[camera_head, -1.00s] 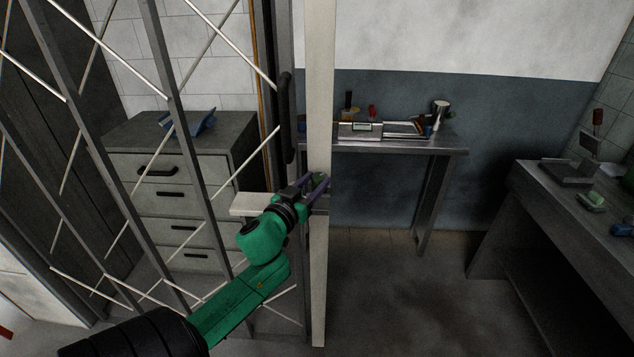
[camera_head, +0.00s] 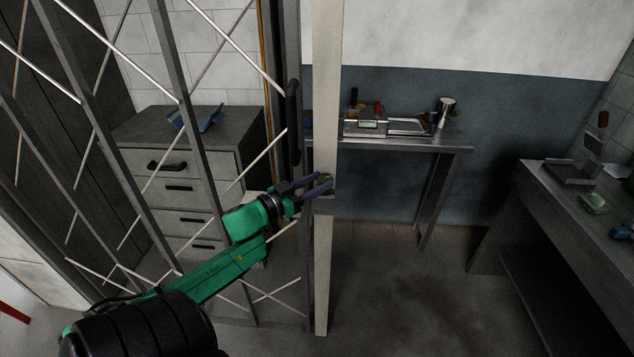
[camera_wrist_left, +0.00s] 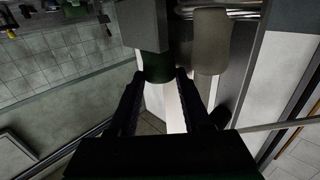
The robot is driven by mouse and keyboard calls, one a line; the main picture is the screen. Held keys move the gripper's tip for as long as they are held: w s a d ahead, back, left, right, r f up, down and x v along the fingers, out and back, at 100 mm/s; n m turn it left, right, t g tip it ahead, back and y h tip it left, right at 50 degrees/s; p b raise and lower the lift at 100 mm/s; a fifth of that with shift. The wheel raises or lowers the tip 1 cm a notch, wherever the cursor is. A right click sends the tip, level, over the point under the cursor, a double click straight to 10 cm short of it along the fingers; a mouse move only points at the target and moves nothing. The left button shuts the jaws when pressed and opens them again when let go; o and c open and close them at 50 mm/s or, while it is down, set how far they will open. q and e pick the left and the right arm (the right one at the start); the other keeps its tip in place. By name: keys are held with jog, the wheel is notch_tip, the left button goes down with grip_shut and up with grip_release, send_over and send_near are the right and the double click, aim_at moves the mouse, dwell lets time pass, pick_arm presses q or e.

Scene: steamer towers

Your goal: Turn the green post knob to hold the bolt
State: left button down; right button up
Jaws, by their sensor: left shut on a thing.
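The green knob (camera_head: 326,178) is on the pale upright post (camera_head: 326,80), at a small grey block. My left gripper (camera_head: 327,184) reaches it from the left with its purple-sided fingers. In the left wrist view the dark green knob (camera_wrist_left: 158,68) sits between the two fingertips (camera_wrist_left: 159,76), below a grey block (camera_wrist_left: 142,24), and the jaws are shut on it. A pale rounded piece (camera_wrist_left: 211,42) is beside the knob there; I cannot tell whether it is the bolt. My right gripper is out of view.
A metal lattice gate (camera_head: 190,120) with a dark handle (camera_head: 293,120) stands left of the post. Behind it is a grey drawer cabinet (camera_head: 185,130). A workbench (camera_head: 400,146) with tools is behind, another table (camera_head: 560,200) at right. The floor (camera_head: 400,300) between is clear.

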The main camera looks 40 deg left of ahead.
pick_arm(q)
jog(key=shift+f, duration=0.1)
jog(key=shift+c, duration=2)
grip_release()
jog(key=shift+o, duration=0.3)
jog(key=shift+d, duration=0.1)
jog(key=shift+r, duration=0.2)
